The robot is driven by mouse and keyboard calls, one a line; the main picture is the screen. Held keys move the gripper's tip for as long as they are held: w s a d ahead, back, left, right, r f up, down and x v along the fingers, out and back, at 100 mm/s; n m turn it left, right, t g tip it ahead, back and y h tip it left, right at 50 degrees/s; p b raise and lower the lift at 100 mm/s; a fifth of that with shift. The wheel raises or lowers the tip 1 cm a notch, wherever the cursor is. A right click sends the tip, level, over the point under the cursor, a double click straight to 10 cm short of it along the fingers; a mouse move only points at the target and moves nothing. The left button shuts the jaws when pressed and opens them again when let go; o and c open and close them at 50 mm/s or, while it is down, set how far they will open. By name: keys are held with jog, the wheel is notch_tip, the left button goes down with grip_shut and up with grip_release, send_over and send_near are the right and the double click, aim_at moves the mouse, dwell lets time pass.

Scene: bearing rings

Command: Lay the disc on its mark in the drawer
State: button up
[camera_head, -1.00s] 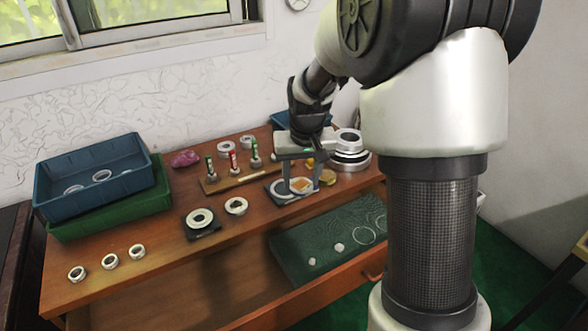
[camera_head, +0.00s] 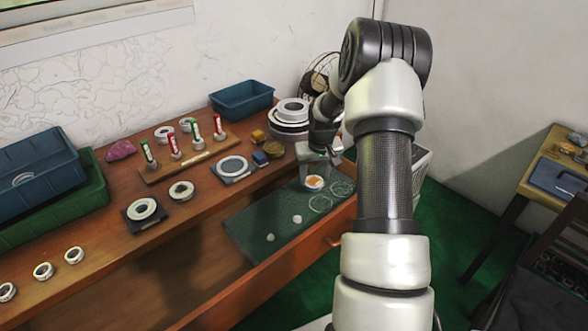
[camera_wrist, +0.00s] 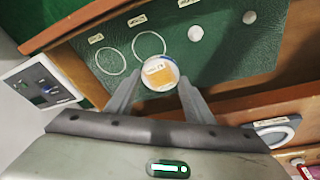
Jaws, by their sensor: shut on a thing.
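The disc (camera_head: 314,182) is round and pale-rimmed with an orange patch. My gripper (camera_head: 316,172) is shut on it, over the far right part of the open drawer (camera_head: 290,258). In the wrist view the disc (camera_wrist: 159,62) sits between the two fingertips of my gripper (camera_wrist: 160,80), with a small label on it. The drawer's green mat (camera_head: 255,220) bears two drawn circles, one nearer (camera_head: 320,204) and one farther right (camera_head: 343,188). In the wrist view both circles (camera_wrist: 111,61) (camera_wrist: 149,44) lie left of the disc. I cannot tell its height above the mat.
Two small white pieces (camera_head: 297,219) (camera_head: 270,237) lie on the mat. The tabletop behind holds a square plate with a ring (camera_head: 232,168), a rack of coloured pegs (camera_head: 190,158), stacked rings (camera_head: 291,115) and bins (camera_head: 40,170). The drawer front (camera_head: 270,275) is a raised edge.

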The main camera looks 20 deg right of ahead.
jog(key=d+f, duration=0.1)
jog(key=f, duration=0.1)
jog(key=d+f+b, duration=0.1)
jog(key=f, duration=0.1)
jog(key=d+f, duration=0.1)
jog(key=f, duration=0.1)
jog(key=shift+w+d, duration=0.1)
jog(key=shift+d, duration=0.05)
jog(key=shift+f+b, duration=1.15)
jog(key=shift+f, duration=0.8)
jog(key=shift+f+b, duration=0.25)
jog(key=shift+b, duration=0.05)
jog(key=o, duration=1.3)
jog(key=shift+c, duration=0.2)
jog(key=d+p+v, duration=0.1)
jog(key=p+v, duration=0.2)
jog(key=v, duration=1.4)
jog(key=shift+a+r, duration=0.25)
jog(key=shift+a, duration=0.25)
